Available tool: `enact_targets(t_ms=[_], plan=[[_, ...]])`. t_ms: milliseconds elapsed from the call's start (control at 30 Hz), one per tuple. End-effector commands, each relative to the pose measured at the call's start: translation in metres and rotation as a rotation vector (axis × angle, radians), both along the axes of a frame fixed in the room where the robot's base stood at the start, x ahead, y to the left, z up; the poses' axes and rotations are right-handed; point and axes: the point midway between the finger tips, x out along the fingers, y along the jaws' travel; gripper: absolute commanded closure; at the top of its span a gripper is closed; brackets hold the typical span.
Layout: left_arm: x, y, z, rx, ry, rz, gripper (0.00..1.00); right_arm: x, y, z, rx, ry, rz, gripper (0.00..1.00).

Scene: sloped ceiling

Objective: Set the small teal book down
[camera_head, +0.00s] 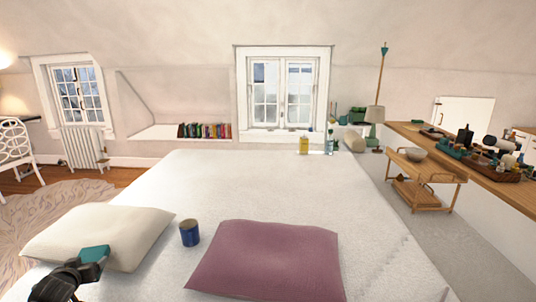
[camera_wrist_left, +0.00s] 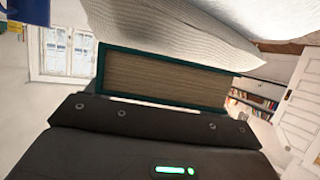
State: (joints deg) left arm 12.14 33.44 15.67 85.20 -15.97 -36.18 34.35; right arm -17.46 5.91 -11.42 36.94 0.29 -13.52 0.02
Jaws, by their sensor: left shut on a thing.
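The small teal book (camera_head: 95,253) is in my left gripper (camera_head: 80,266), at the lower left of the head view. It is just in front of the white pillow (camera_head: 98,232) and overlaps its near edge in the picture; I cannot tell whether it touches it. In the left wrist view the book (camera_wrist_left: 165,80) shows its teal cover edges and cream pages, held across the jaws (camera_wrist_left: 150,118). The pillow's striped cloth (camera_wrist_left: 190,35) is close beside it there. My right gripper is in neither view.
The can is right of the white pillow. The middle of the surface is clear.

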Motion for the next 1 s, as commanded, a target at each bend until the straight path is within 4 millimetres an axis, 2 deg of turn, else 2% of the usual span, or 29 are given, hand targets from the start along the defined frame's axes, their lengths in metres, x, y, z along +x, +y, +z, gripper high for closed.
enact_targets(t_ms=[200, 467, 767, 867, 1000], plan=[[-0.034, 0.014, -0.001, 0.003, 0.000, 0.106, 0.48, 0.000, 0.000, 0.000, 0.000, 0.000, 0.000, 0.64], [-0.058, 0.018, 0.001, 0.000, -0.003, 0.186, 0.48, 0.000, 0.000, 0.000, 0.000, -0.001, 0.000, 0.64], [-0.035, -0.029, 0.004, -0.001, -0.004, 0.096, 0.48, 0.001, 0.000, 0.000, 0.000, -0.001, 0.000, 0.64], [-0.025, -0.052, 0.007, -0.001, -0.006, 0.055, 0.48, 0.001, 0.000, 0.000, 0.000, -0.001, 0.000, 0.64], [-0.011, -0.095, 0.016, -0.001, -0.007, -0.016, 0.48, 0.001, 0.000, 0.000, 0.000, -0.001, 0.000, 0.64]])
